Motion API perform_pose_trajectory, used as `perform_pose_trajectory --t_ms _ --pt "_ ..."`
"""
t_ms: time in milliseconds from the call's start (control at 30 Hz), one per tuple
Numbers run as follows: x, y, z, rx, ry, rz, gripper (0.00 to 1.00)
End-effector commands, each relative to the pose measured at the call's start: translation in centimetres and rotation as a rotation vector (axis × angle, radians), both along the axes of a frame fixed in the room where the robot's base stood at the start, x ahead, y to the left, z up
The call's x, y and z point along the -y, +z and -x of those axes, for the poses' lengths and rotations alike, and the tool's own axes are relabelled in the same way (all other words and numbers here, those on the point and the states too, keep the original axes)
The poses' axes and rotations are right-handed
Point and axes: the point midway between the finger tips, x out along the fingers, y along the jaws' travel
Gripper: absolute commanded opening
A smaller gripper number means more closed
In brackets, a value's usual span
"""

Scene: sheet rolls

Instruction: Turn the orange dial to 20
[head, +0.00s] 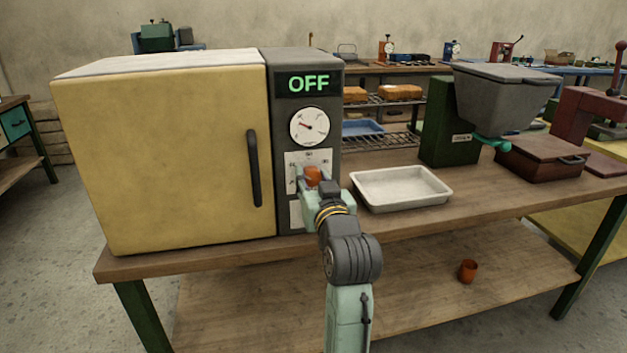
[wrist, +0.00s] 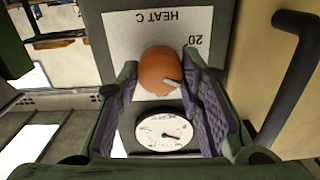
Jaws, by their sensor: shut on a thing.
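The orange dial (head: 313,176) sits on the dark control panel of a yellow-doored oven, below a round white gauge (head: 309,127). My gripper (head: 312,182) is at the dial, with a finger on either side. In the wrist view the dial (wrist: 158,70) is between the purple-padded fingers, which are shut on it. A white scale plate (wrist: 135,35) behind it reads "HEAT C" and "20", upside down in that view. The 20 is above and right of the dial there. I cannot tell exactly which value the dial points to. The display (head: 308,84) reads OFF.
The oven's dark door handle (head: 254,168) is just left of the panel. A white tray (head: 400,188) lies on the bench to the right, near my gripper. A green hopper machine (head: 450,120) stands beyond it.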

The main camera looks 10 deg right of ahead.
Motion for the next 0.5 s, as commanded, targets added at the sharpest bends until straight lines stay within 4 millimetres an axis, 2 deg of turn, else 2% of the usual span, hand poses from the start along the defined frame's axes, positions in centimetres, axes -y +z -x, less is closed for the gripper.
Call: perform_pose_trajectory --t_ms 267,500 --pt "-0.01 -0.11 0.0 0.0 0.0 0.058 0.06" --pt "-0.02 -0.19 0.0 0.0 0.0 0.218 0.06"
